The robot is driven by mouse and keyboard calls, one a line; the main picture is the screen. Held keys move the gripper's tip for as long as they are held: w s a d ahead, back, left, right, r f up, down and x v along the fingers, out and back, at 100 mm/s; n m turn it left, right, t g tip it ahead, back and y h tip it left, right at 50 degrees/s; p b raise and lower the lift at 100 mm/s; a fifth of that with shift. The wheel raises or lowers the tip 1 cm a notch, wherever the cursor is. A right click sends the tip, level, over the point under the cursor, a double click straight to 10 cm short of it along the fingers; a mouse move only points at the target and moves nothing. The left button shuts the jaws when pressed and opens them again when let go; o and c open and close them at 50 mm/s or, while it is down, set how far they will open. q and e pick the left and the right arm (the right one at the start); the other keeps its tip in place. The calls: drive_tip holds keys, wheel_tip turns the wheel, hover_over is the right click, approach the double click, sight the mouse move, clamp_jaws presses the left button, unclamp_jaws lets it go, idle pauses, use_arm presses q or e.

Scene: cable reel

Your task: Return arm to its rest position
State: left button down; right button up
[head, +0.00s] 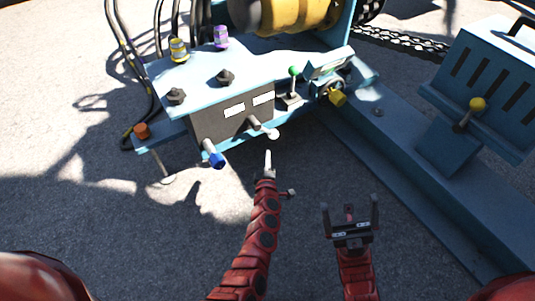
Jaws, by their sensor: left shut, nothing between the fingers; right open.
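My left gripper (268,164) is at the end of the red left arm in the lower middle. Its fingers are together and empty, pointing up the picture, just below the front edge of the blue machine. A white-tipped lever (272,133) shows just above it; I cannot tell whether they touch. My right gripper (350,216) is to the right and lower, with its two dark fingers spread and nothing between them. It is over the grey ground, apart from the machine.
A blue control bench (200,84) carries black knobs, a blue-tipped handle (217,160) and a green-topped lever (293,71). A yellow reel (290,14) stands behind. A blue beam (400,145) and a slotted box with a yellow knob (477,104) lie right. Open ground is below left.

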use_arm(q)
drive_tip(key=shift+s, duration=0.35)
